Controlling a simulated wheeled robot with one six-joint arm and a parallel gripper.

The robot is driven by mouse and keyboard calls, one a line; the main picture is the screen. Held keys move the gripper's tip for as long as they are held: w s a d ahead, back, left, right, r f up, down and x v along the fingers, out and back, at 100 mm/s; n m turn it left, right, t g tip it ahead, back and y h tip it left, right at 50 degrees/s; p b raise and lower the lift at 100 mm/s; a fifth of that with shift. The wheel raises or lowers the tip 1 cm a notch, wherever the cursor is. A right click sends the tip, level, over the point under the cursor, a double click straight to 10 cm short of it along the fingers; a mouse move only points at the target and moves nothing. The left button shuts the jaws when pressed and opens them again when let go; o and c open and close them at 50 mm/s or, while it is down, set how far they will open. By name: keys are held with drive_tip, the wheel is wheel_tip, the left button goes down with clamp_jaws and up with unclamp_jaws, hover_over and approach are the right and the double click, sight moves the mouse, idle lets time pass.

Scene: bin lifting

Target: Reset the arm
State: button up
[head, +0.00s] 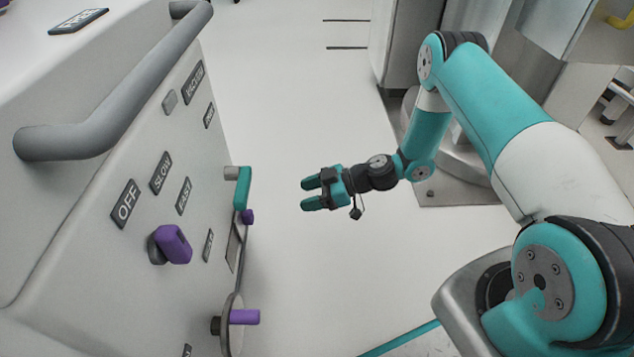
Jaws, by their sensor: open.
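My arm reaches in from the right side of the head view, bent at the elbow, with teal and white links. My gripper (313,193) points left toward the machine and is open and empty. Its two teal fingers are apart, with a gap between them. It hangs over the pale floor, clear of the machine's panel by a visible gap.
A white machine (80,250) fills the left side. It has a grey bar handle (120,105), a purple knob (172,244) by OFF, SLOW and FAST labels, a teal lever (243,188) and a purple-handled wheel (243,317). Grey cabinets (412,40) stand behind my arm. The middle floor is clear.

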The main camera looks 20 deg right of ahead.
drive_tip(key=shift+v, duration=1.05)
drive_tip(key=s+a+r+m+g+h+p, duration=0.1)
drive_tip(key=s+a+r+g+h+p, duration=0.2)
drive_tip(key=r, duration=1)
drive_tip(key=s+a+r+g+h+p, duration=0.1)
drive_tip(key=s+a+r+g+p, duration=0.2)
drive_tip(key=r, duration=1)
drive_tip(key=s+r+m+t+h+p, duration=0.1)
drive_tip(key=s+r+m+h+p, duration=0.4)
drive_tip(key=s+r, duration=1.3)
wheel_tip(320, 180, up, 36)
drive_tip(key=s+m+p, duration=0.1)
drive_tip(key=p, duration=3.6)
drive_tip(key=shift+s+d+y, duration=0.25)
drive_tip(key=shift+d+y, duration=0.05)
drive_tip(key=shift+d, duration=0.1)
